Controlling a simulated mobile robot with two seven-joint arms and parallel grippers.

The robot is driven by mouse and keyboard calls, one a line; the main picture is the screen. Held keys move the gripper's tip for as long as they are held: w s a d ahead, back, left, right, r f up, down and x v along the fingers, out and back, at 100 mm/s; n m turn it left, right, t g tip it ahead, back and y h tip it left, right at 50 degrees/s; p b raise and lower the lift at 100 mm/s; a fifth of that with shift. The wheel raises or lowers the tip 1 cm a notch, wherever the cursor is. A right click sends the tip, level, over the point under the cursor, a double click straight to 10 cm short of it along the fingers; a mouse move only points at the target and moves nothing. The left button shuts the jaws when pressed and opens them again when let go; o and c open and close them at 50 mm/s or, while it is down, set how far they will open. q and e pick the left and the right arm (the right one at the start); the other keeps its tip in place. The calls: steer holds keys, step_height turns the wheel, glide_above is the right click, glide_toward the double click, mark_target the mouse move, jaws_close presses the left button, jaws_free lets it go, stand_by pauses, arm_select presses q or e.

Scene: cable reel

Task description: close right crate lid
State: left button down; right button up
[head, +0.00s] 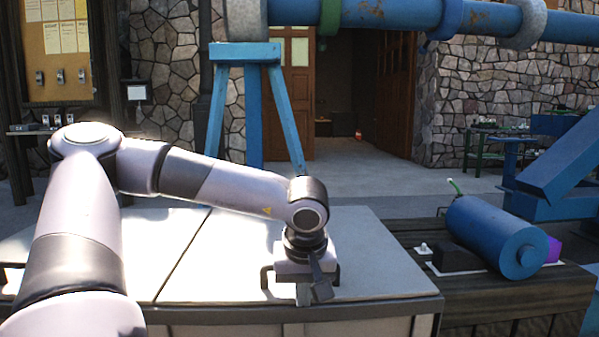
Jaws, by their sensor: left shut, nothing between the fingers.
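The right crate lid (380,255) is a pale flat panel that lies level on top of the crate (370,327). A narrow dark seam separates it from the left crate lid (150,240). My left arm reaches across both lids. My left gripper (320,288) points down at the front edge of the right lid, shut and empty. A dark handle (265,277) shows on either side of the gripper; its middle is hidden behind it. I cannot tell whether the fingers touch the lid or handle. My right gripper is not in view.
A dark wooden bench (490,300) right of the crate bears a blue cylinder (490,235) and a purple object (553,250). A blue trestle (246,55) under a large blue pipe (390,14) stands behind the crate. Paved floor (390,185) is open beyond.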

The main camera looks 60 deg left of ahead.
arm_select(q)
steer(key=s+d+r+p, duration=0.3)
steer(key=d+r+p, duration=0.2)
steer(key=r, duration=0.6)
steer(key=shift+s+d, duration=0.15)
steer(key=shift+d, duration=0.6)
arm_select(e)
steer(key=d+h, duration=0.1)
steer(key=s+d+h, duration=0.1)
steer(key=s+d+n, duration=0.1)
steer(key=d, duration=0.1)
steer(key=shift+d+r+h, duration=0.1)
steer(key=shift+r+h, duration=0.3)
